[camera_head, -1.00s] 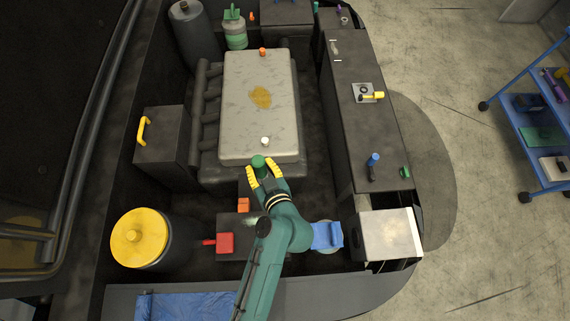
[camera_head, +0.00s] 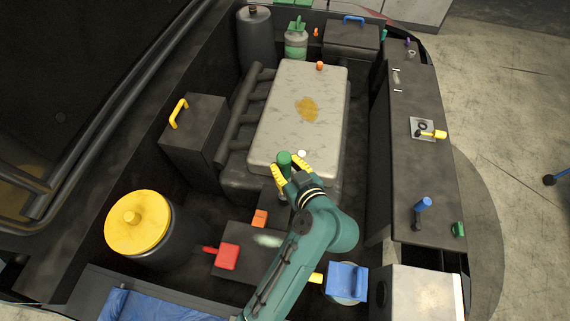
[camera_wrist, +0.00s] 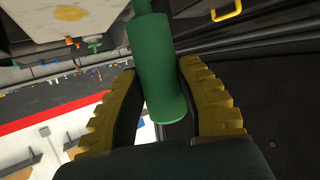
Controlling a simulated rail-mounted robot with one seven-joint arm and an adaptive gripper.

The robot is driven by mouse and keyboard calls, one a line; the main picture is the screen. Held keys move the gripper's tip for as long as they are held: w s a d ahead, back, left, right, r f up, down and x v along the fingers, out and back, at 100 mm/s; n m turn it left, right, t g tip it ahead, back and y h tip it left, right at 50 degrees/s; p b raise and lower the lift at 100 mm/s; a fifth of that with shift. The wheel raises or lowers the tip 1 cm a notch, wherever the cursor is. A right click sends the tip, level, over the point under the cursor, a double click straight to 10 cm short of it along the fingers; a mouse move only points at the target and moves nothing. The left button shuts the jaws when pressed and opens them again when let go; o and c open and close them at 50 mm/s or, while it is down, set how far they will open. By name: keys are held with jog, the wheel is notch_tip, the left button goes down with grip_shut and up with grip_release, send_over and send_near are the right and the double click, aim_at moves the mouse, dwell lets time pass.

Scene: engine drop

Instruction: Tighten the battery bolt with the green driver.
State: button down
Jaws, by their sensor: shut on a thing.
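My gripper (camera_head: 292,172) is shut on the green driver (camera_head: 284,160), with its yellow finger pads on both sides of the handle. The driver's green handle (camera_wrist: 165,90) runs between the pads in the wrist view; its working tip is hidden. The driver is at the near end of the pale engine cover (camera_head: 300,115), just left of a white knob (camera_head: 302,154). A low dark box with a red block (camera_head: 228,256) and an orange block (camera_head: 260,218) lies nearer, left of my arm; it may be the battery. I cannot make out its bolt.
A yellow-capped cylinder (camera_head: 138,222) stands at left. A dark box with a yellow handle (camera_head: 179,113) stands behind it. A blue clamp (camera_head: 346,281) is right of my arm. The right ledge holds a blue-handled tool (camera_head: 422,206) and a yellow-handled part (camera_head: 432,134).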

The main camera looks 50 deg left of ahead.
aim_at(287, 178)
jog(key=shift+f+b, duration=1.85)
jog(key=shift+f, duration=0.8)
jog(key=shift+f+b, duration=1.4)
jog(key=shift+f, duration=0.3)
jog(key=c, duration=1.5)
grip_release()
grip_shut()
jog(key=shift+r, duration=0.1)
